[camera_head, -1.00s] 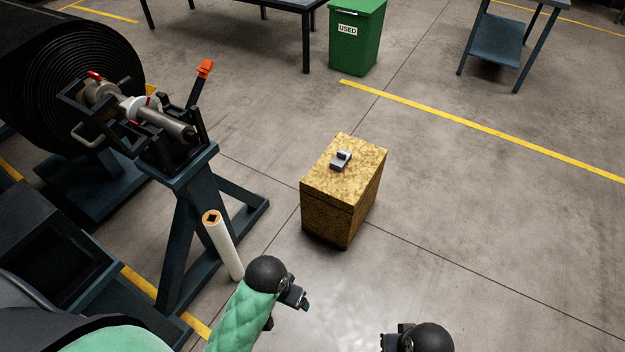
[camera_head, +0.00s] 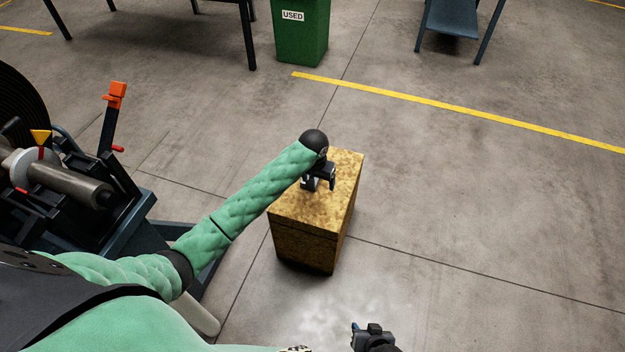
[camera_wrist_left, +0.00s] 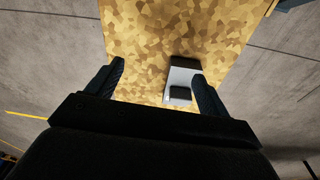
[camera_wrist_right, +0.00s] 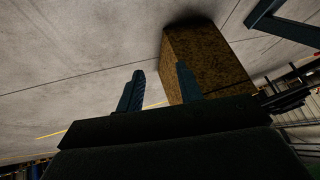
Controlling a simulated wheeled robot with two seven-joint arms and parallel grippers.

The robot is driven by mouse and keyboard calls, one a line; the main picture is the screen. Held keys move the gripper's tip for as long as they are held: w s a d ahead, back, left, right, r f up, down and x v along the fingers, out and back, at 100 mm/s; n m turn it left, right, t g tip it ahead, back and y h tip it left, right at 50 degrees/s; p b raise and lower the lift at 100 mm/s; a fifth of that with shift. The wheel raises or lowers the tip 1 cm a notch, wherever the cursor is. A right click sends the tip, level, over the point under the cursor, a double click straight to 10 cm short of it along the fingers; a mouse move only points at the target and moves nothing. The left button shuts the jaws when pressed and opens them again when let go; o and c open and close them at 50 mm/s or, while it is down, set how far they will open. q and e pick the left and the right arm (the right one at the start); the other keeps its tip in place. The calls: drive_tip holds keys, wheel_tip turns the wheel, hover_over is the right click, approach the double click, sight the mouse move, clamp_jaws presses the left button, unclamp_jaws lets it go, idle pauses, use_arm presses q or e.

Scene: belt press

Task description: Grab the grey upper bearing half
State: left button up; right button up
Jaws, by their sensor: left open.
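The grey upper bearing half (camera_wrist_left: 181,82) lies on top of the mottled yellow-brown box (camera_wrist_left: 150,40), as the left wrist view shows. My left gripper (camera_wrist_left: 160,80) is open above the box top, and the bearing half sits near its right finger, off the middle of the gap. I cannot tell whether they touch. In the head view my left gripper (camera_head: 318,186) is over the box (camera_head: 305,240) and hides the bearing half. My right gripper (camera_head: 362,332) is low in front of the box, its fingers (camera_wrist_right: 158,85) apart and empty.
A press stand with a roller and orange-handled lever (camera_head: 115,97) is on the left. A green bin (camera_head: 300,35) and tables stand at the back. The floor right of the box is clear.

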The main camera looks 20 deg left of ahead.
use_arm(q)
drive_tip(key=shift+n+y, duration=0.3)
drive_tip(key=shift+n, duration=0.2)
drive_tip(key=w+a, duration=0.1)
drive_tip(key=w, duration=0.1)
drive_tip(key=w+a+b, duration=0.1)
drive_tip(key=w+a, duration=0.1)
drive_tip(key=w+a+r, duration=0.1)
drive_tip(key=w, duration=0.2)
drive_tip(key=shift+a, duration=0.3)
drive_tip(key=shift+w+a+f, duration=0.1)
drive_tip(key=shift+w+f, duration=0.05)
drive_tip(key=shift+w, duration=0.1)
drive_tip(key=shift+w+f+b, duration=0.15)
drive_tip(key=shift+f, duration=1.1)
drive_tip(key=shift+w+f+b, duration=0.1)
drive_tip(key=shift+w+f, duration=0.1)
drive_tip(key=shift+f, duration=1)
drive_tip(key=shift+w+f+b, duration=0.15)
drive_tip(key=shift+f, duration=1.1)
use_arm(e)
wheel_tip(320, 180, down, 6)
drive_tip(key=a+t, duration=0.1)
drive_tip(key=shift+s, duration=0.45)
drive_tip(key=shift+a, duration=0.1)
use_arm(q)
drive_tip(key=c, duration=1.5)
